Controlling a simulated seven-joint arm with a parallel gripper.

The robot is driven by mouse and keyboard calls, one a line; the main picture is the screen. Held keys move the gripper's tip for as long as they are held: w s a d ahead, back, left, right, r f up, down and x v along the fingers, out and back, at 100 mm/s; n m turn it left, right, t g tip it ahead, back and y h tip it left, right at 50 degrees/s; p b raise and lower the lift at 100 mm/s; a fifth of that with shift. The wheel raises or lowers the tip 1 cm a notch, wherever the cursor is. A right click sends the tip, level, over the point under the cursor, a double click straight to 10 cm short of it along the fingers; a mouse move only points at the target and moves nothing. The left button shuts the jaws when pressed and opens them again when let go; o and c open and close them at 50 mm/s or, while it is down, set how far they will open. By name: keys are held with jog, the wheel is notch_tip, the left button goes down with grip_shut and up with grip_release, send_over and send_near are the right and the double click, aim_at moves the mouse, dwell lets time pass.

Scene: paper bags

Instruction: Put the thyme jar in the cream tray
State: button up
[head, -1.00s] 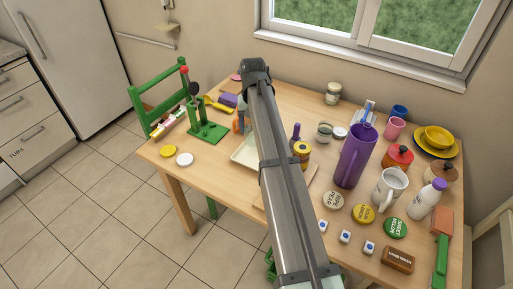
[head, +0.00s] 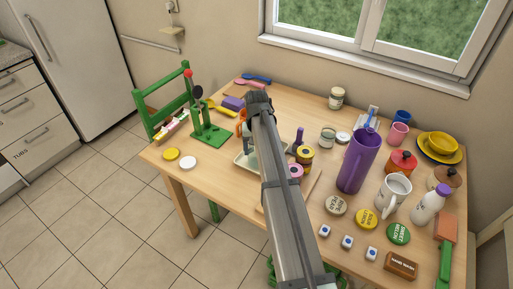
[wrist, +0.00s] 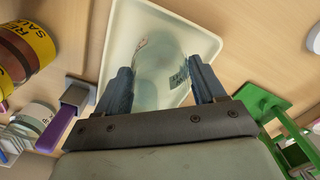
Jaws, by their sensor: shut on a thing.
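The cream tray (head: 243,166) lies on the table, partly hidden behind my arm in the head view. In the wrist view the tray (wrist: 205,42) fills the space beyond my fingers. My gripper (wrist: 162,85) is shut on a pale, see-through jar (wrist: 160,58) with a small label whose text I cannot read clearly. The jar is over the tray's inside; I cannot tell whether it touches the tray floor. In the head view my gripper (head: 249,145) is low at the tray, and the jar is hard to make out there.
A yellow-labelled jar (head: 304,155) and a purple-handled tool (head: 299,136) stand right of the tray. A green stand (head: 210,137) with utensils is on its left. A tall purple jug (head: 357,162) and a glass jar (head: 327,139) stand further right. The table's front left is mostly clear.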

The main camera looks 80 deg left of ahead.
jog(key=shift+f, duration=0.15)
jog(key=o, duration=1.1)
jog(key=shift+o, duration=0.2)
notch_tip(320, 180, up, 12)
jog(key=shift+r, duration=0.2)
